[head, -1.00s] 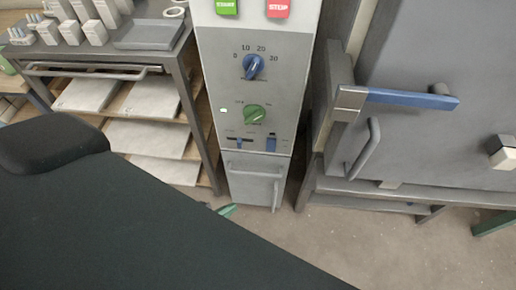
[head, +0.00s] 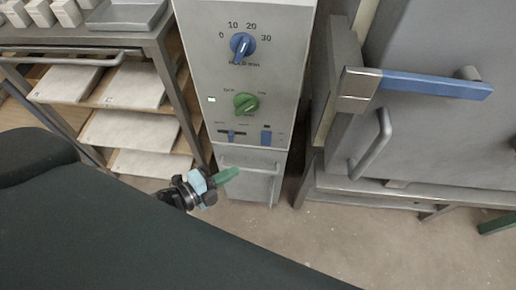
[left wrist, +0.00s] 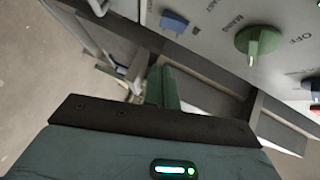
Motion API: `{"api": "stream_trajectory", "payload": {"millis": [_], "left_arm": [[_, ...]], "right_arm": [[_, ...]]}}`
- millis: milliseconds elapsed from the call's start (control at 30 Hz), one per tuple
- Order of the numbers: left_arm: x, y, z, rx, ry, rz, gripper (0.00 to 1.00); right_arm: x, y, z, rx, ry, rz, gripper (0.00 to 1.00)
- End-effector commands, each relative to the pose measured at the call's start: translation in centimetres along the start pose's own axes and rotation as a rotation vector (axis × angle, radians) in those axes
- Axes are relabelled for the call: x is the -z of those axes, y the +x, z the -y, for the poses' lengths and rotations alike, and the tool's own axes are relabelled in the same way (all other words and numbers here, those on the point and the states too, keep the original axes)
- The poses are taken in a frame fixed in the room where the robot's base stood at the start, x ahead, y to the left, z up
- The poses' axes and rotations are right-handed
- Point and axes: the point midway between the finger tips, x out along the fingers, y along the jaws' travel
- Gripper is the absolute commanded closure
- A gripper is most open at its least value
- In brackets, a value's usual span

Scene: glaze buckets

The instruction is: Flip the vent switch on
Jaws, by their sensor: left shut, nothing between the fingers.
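The grey control panel (head: 247,75) stands in the middle of the head view. Low on it are a blue slider (head: 231,135) in a dark slot and a blue rocker-like switch (head: 266,137). Their labels are too small to read, so I cannot tell which is the vent switch. A blue control (left wrist: 173,21) also shows in the left wrist view. My left gripper (head: 228,175) has green fingers, shut and empty, in front of the panel's lower door and below the switches. Its fingers also show in the left wrist view (left wrist: 161,88). My right gripper is not in view.
Above the switches are a green knob (head: 246,104) and a blue timer dial (head: 242,46). A rack with pale shelves (head: 125,131) stands left. A grey door with a blue-handled latch (head: 435,86) stands right. Floor is open in front of the panel.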

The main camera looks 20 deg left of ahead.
Motion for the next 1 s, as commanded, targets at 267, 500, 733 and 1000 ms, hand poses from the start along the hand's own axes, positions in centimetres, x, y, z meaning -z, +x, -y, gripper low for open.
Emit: {"api": "stream_trajectory", "payload": {"millis": [267, 500, 733, 1000], "left_arm": [[0.0, 4.3, 0.1, 0.003, -0.001, 0.000, 1.00], [0.0, 8.6, 0.1, 0.002, 0.000, 0.000, 1.00], [-1.8, 11.2, -0.1, -0.001, -0.001, 0.002, 1.00], [-2.8, 12.1, -0.1, -0.001, -0.001, 0.001, 1.00]], "right_arm": [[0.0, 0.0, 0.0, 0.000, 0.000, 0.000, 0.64], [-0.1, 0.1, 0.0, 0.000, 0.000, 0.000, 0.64], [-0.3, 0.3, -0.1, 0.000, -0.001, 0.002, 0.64], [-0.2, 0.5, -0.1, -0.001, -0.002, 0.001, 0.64]]}}
